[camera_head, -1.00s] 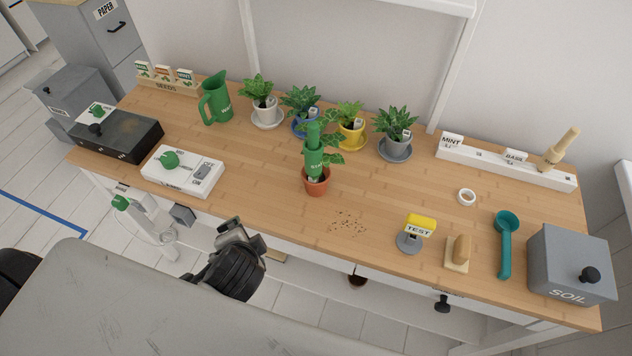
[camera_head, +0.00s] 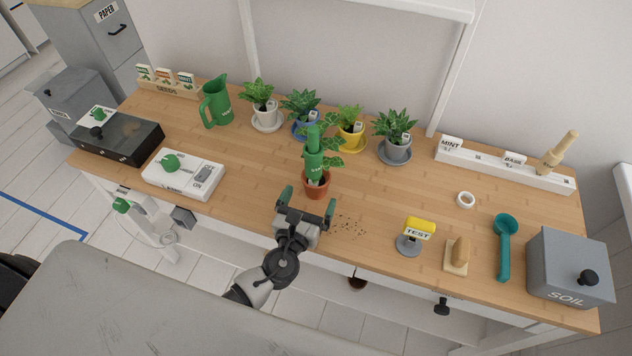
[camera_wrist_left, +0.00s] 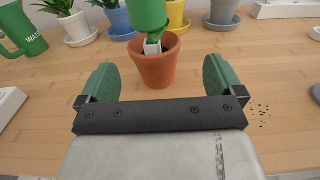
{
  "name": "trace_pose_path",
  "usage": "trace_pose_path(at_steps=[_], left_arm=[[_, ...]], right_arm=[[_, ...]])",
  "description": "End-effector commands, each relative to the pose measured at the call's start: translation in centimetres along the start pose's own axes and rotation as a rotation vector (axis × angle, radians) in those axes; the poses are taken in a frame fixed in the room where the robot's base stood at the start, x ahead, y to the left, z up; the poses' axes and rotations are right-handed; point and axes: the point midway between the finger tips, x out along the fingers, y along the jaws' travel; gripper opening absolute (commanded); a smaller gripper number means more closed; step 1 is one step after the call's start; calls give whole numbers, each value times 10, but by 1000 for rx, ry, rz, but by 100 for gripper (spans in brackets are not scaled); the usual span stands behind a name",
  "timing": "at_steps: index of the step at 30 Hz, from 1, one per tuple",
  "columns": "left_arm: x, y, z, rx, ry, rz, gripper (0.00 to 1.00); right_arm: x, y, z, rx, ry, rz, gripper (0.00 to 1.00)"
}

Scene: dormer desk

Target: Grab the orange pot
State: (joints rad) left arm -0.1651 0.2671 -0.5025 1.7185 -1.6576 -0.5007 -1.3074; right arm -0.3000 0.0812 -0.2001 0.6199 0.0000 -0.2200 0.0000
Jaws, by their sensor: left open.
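The orange pot (camera_head: 317,187) is a terracotta pot standing upright near the middle of the wooden desk. It holds a leafy plant and a green upright item (camera_head: 314,160) with a label. My left gripper (camera_head: 307,207) is open and empty, just in front of the pot on the near side. In the left wrist view, the pot (camera_wrist_left: 155,70) stands ahead of the gripper (camera_wrist_left: 160,80), between the lines of its two green fingers and apart from both. The plant's top is cut off there. My right gripper is not in view.
Plants in white, blue, yellow and grey pots stand behind, with the grey one (camera_head: 397,152) to the right. Spilled soil (camera_head: 348,225) lies right of my gripper. A yellow TEST sign (camera_head: 420,228) stands farther right. A white switch box (camera_head: 184,174) sits left.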

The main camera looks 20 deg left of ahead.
Motion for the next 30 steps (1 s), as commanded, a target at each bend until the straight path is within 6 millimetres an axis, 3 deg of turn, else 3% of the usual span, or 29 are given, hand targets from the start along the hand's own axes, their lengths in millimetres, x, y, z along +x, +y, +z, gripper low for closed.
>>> trace_pose_path(at_steps=[8, 16, 25, 26, 30], left_arm=[[25, 2, 0, -2, 0, 1, 96], [63, 8, -4, -5, 0, 2, 96], [69, 8, -5, -5, 2, 2, 96], [69, 8, -5, -5, 2, 2, 95], [69, 8, -5, -5, 1, 2, 73]], right_arm=[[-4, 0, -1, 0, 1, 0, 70], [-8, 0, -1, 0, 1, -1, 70], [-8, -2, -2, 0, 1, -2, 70], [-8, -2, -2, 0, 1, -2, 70], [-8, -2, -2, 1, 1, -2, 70]])
